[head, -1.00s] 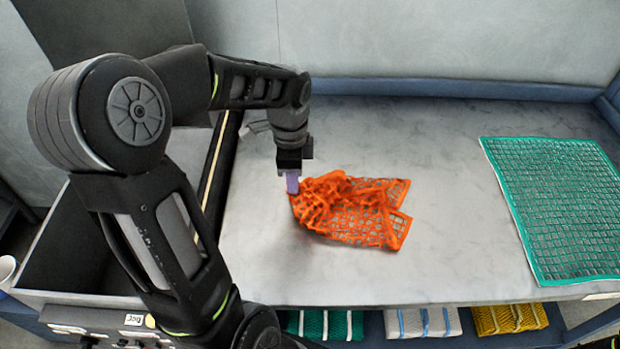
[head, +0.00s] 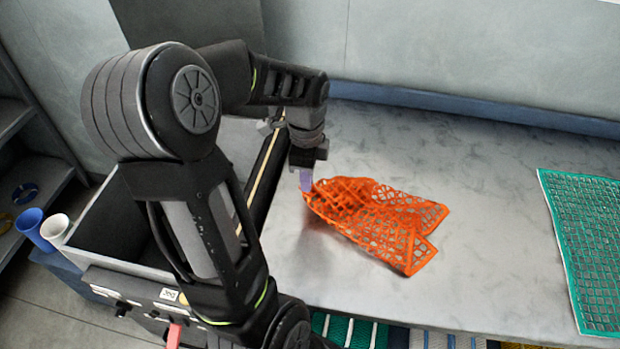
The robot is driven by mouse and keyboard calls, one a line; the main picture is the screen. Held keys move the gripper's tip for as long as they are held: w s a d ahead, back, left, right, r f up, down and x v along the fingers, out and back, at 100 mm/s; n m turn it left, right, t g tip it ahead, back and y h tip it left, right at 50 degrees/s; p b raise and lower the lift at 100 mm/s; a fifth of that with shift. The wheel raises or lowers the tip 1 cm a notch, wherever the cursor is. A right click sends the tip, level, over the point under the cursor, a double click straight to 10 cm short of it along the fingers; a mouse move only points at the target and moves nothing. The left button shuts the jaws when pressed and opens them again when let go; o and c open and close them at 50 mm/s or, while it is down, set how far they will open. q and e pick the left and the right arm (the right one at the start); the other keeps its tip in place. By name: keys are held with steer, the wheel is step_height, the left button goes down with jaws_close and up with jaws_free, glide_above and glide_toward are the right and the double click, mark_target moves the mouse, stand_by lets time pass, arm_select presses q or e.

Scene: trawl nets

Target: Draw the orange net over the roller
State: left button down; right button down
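The orange net (head: 385,215) lies on the grey table, bunched at its left end and spread flatter toward the lower right. My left gripper (head: 306,182) is at its left corner with its purple fingertips, pointing down. The fingers look shut on that corner, though the pinch itself is too small to see clearly. A long dark bar with a pale strip (head: 262,180) along the table's left edge appears to be the roller; my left arm hides part of it. The net lies to the right of it, not over it. My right gripper is out of view.
A dark open bin (head: 115,215) stands left of the bar. A green net (head: 590,240) lies at the table's right. Blue and white cups (head: 30,226) stand at far left. Folded striped nets (head: 345,332) lie below the front edge. The table (head: 480,270) between the nets is clear.

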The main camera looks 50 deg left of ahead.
arm_select(q)
steer(key=s+a, duration=0.2)
steer(key=a, duration=0.1)
steer(key=s+a, duration=0.5)
steer(key=a, duration=0.2)
steer(key=shift+s+a, duration=0.1)
steer(key=shift+s, duration=0.1)
steer(key=s+a+b, duration=0.3)
steer(key=s+a, duration=0.4)
steer(key=a, duration=0.3)
steer(key=shift+s+a, duration=0.35)
steer(key=shift+s, duration=0.05)
step_height(320, 180, down, 9)
steer(key=b, duration=0.7)
steer(key=shift+b, duration=0.35)
steer(key=c, duration=1.6)
jaws_free()
